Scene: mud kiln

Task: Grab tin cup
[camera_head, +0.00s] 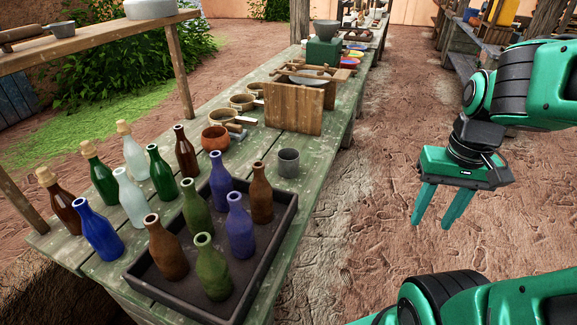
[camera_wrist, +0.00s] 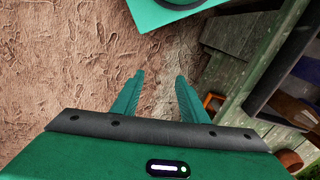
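A small grey tin cup (camera_head: 288,162) stands upright on the green plank table (camera_head: 262,176), near its right edge and just beyond the dark bottle tray. My gripper (camera_head: 432,222) hangs over the dirt floor to the right of the table, well apart from the cup. Its two green fingers point down and are spread with nothing between them. In the wrist view the fingers (camera_wrist: 160,88) are also apart and empty over the ground. I cannot make out the cup in the wrist view.
A dark tray (camera_head: 232,300) with several glass bottles stands in front of the cup; more bottles stand to the left. A reddish-brown bowl (camera_head: 215,138) is left of the cup. A wooden board (camera_head: 293,110) stands behind it.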

